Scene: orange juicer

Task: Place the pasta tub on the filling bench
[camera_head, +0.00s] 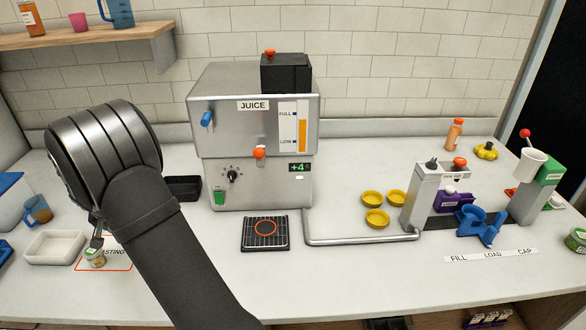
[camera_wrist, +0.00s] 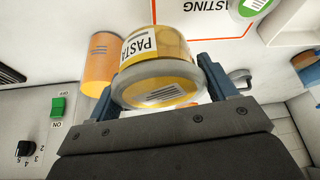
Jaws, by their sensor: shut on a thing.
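In the wrist view, the pasta tub (camera_wrist: 160,52) is a clear round tub with yellow contents, a white "PASTA" label and a flat, pale round end toward the camera. My gripper (camera_wrist: 157,95) is shut on it, one blue-grey finger on each side. The tub appears above the counter, near the red "TASTING" outline. In the head view, my dark arm hides the tub and most of the gripper. The filling bench is at the right of the head view, where a strip (camera_head: 490,256) reads FILL, LOAD, CAP beside grey posts (camera_head: 421,196) and a blue holder (camera_head: 480,225).
The juicer (camera_head: 252,140) stands mid-counter, with a black drip grate (camera_head: 265,234) before it. Yellow dishes (camera_head: 376,218) and a pipe (camera_head: 360,240) lie between juicer and bench. A white tray (camera_head: 55,247) and small tub (camera_head: 94,258) are left. An orange cylinder (camera_wrist: 101,62) is near my gripper.

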